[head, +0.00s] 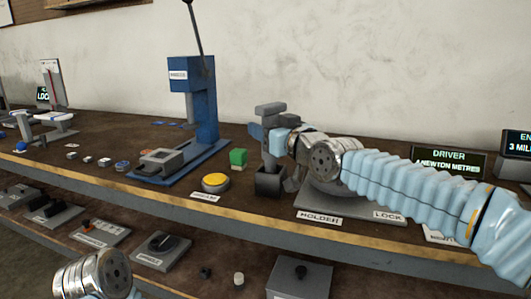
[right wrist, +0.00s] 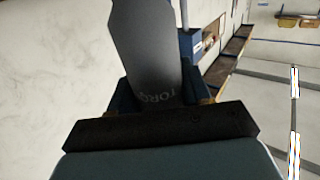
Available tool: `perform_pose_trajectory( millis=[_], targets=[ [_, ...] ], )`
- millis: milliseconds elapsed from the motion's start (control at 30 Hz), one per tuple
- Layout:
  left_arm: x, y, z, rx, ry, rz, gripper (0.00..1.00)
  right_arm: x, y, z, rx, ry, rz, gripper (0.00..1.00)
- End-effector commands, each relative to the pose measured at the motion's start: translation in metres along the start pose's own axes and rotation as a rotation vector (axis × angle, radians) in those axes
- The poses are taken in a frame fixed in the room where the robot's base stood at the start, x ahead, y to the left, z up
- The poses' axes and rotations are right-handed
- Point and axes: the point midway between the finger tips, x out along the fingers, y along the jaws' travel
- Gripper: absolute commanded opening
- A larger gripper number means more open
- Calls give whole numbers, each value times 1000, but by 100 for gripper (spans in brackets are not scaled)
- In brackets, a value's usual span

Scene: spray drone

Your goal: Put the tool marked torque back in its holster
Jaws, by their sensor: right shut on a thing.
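The torque tool is a grey tool (head: 270,109) with a blocky top, standing roughly upright in the head view. In the right wrist view its grey body (right wrist: 148,45) carries lettering that reads "TORQ", partly cut off. My right gripper (head: 267,133) is shut on the tool, with blue fingers on both sides of it. A small black open box (head: 269,184), seemingly the holster, stands on the bench right below. The tool's lower end reaches the box's mouth; I cannot tell how deep it sits. My left gripper is out of view; only its arm shows at the lower left.
A grey plate with HOLDER (head: 320,218) and LOCK labels lies to the right. A DRIVER display (head: 450,161) stands behind my right arm.

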Motion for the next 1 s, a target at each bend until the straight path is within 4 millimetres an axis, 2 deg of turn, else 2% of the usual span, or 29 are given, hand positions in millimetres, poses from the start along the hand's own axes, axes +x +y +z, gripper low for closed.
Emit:
perform_pose_trajectory(
  millis=[167, 200, 267, 300, 500, 533, 600, 700, 1000],
  targets=[
    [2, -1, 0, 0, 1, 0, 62, 0, 0, 23, 0, 1, 0, 11],
    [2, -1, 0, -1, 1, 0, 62, 0, 0, 28, 0, 1, 0, 5],
    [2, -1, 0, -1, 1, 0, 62, 0, 0, 36, 0, -1, 0, 6],
    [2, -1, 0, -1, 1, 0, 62, 0, 0, 40, 0, -2, 0, 0],
    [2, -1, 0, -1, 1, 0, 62, 0, 0, 41, 0, 0, 0, 0],
    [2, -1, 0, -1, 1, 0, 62, 0, 0, 42, 0, -3, 0, 49],
    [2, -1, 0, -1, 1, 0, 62, 0, 0, 42, 0, -1, 0, 60],
    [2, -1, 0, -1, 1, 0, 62, 0, 0, 41, 0, 0, 0, 73],
    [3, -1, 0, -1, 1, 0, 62, -2, 1, 41, 0, 1, 1, 73]
  ],
)
